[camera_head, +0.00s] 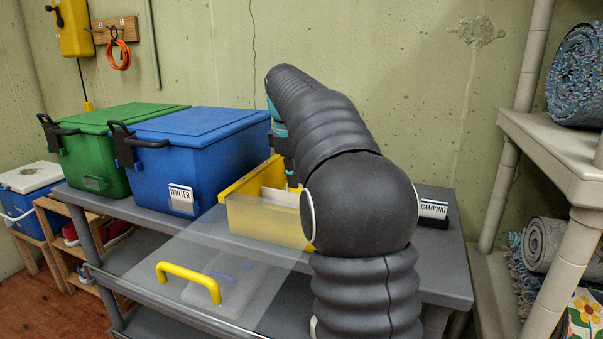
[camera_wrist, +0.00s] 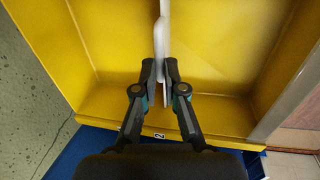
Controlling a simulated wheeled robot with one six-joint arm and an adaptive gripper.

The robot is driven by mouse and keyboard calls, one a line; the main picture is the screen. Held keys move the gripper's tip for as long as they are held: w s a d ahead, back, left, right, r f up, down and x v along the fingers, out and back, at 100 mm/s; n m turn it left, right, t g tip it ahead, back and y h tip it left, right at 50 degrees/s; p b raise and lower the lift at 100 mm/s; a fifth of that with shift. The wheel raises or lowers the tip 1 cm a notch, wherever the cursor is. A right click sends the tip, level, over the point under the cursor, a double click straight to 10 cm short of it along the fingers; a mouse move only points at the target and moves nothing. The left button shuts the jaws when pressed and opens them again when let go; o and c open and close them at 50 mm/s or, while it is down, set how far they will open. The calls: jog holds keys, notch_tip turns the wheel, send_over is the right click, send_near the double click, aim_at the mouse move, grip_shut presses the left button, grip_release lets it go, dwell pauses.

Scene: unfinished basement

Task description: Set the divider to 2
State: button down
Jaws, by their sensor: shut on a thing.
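The yellow bin (camera_head: 247,186) stands on the grey shelf, with a clear front. It fills most of the wrist view (camera_wrist: 100,104). A thin white divider (camera_wrist: 163,35) stands upright inside it, seen nearly edge-on; part of it shows in the head view (camera_head: 280,197). My gripper (camera_wrist: 161,70) is shut on the divider, one finger on each side. A small label reading 2 (camera_wrist: 159,135) is on the bin's near rim, almost in line with the divider's near end. My arm hides the bin's right part in the head view, and other marks are not visible.
A blue lidded box (camera_head: 200,155) stands close left of the bin, with a green box (camera_head: 95,165) beyond. A CAMPING card (camera_head: 433,209) stands right of my arm. A clear panel with a yellow handle (camera_head: 188,282) is in front, below the bin.

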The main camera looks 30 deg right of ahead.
jog(key=shift+w, duration=0.1)
jog(key=c, duration=1.2)
grip_release()
jog(key=shift+c, duration=0.2)
jog(key=shift+r, duration=0.1)
notch_tip(320, 180, up, 12)
jog(key=s+a, duration=0.1)
jog(key=shift+s+a+f, duration=0.2)
jog(key=shift+s+a, duration=0.05)
jog(key=shift+a, duration=0.1)
jog(key=shift+s, duration=0.1)
